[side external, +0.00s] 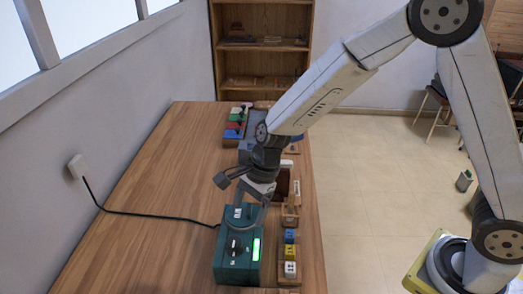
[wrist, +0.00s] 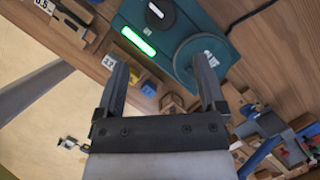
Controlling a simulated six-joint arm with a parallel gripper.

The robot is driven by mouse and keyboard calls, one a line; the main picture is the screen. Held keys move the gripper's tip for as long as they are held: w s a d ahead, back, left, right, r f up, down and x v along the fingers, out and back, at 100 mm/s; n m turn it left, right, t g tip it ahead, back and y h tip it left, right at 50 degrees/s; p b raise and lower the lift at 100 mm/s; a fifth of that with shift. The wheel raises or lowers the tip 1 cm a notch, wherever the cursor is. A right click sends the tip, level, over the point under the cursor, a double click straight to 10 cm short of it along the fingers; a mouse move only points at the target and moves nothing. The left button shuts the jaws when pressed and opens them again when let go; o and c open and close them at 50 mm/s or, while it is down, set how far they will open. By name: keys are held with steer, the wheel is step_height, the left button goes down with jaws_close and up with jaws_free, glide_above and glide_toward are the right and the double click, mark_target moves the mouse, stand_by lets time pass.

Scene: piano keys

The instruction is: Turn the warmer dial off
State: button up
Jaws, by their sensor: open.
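The warmer is a teal box (side external: 222,268) on the wooden table, also at the top of the wrist view (wrist: 225,22). It has a dark round dial (side external: 234,247), a lit green strip (side external: 257,249) and a round teal plate (side external: 243,215). The dial (wrist: 160,12) sits at the top edge of the wrist view, above the lit strip (wrist: 138,41). My gripper (side external: 253,201) is open and empty, pointing down near the round plate's far side. In the wrist view its fingers (wrist: 162,75) are apart, with the right finger over the plate (wrist: 201,58). I cannot tell whether it touches the plate.
A rack of labelled blue, yellow and white blocks (side external: 290,252) stands right of the warmer. A black cord (side external: 150,213) runs from the warmer to a wall plug (side external: 77,166). More coloured items (side external: 235,125) stand at the far end. The table's left side is clear.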

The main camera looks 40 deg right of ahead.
mark_target(234, 241)
steer(key=shift+w+a+f+m, duration=0.2)
steer(key=shift+a+m, duration=0.2)
steer(key=shift+a, duration=0.15)
steer(key=shift+x, duration=3.8)
steer(key=shift+a, duration=0.1)
steer(key=shift+c, duration=0.3)
jaws_close()
